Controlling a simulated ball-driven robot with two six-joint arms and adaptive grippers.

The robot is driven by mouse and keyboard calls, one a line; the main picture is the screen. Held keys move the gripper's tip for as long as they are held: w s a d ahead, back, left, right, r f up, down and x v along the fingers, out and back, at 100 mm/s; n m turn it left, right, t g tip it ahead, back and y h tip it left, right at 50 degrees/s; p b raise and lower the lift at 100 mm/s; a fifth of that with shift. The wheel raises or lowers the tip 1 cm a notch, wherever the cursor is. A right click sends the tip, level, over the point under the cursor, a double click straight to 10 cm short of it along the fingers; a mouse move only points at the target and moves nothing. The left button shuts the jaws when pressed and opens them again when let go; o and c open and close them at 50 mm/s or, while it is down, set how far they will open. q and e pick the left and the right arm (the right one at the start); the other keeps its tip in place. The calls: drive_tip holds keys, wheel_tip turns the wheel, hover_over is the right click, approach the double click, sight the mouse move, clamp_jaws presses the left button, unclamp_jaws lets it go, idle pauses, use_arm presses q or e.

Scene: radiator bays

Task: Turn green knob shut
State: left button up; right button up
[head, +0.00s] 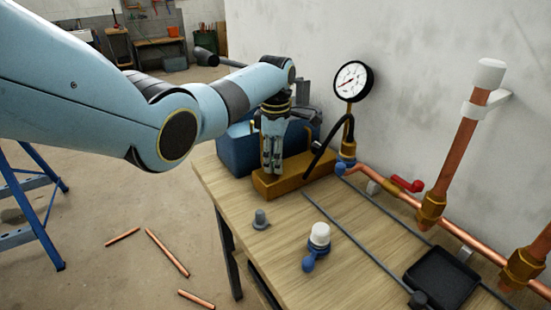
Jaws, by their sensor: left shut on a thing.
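My left gripper (271,170) points down at the brass-coloured block (292,178) on the wooden bench. Its fingers are closed together just at the top of the block, near its left end. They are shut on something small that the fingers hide. I see no green knob; whatever sits between the fingers cannot be made out. My right gripper is not in view.
A pressure gauge (353,81) with a black hose stands behind the block, beside a blue box (234,150). A red-handled valve (407,185) and copper pipes run along the wall. A white-capped blue valve (319,237), a grey fitting (260,219) and a black tray (442,278) occupy the bench.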

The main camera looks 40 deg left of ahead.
use_arm(q)
drive_tip(key=shift+c, duration=0.5)
drive_tip(key=m+p, duration=0.2)
drive_tip(key=shift+r+m, duration=0.15)
drive_tip(key=shift+m, duration=0.15)
drive_tip(key=m+p, duration=0.1)
drive_tip(key=m, duration=0.3)
drive_tip(key=shift+m+p, duration=0.3)
drive_tip(key=shift+p, duration=0.1)
drive_tip(key=m+p, duration=0.1)
drive_tip(key=m, duration=0.9)
drive_tip(key=shift+m, duration=0.4)
drive_tip(key=o, duration=1.2)
drive_tip(key=shift+c, duration=0.2)
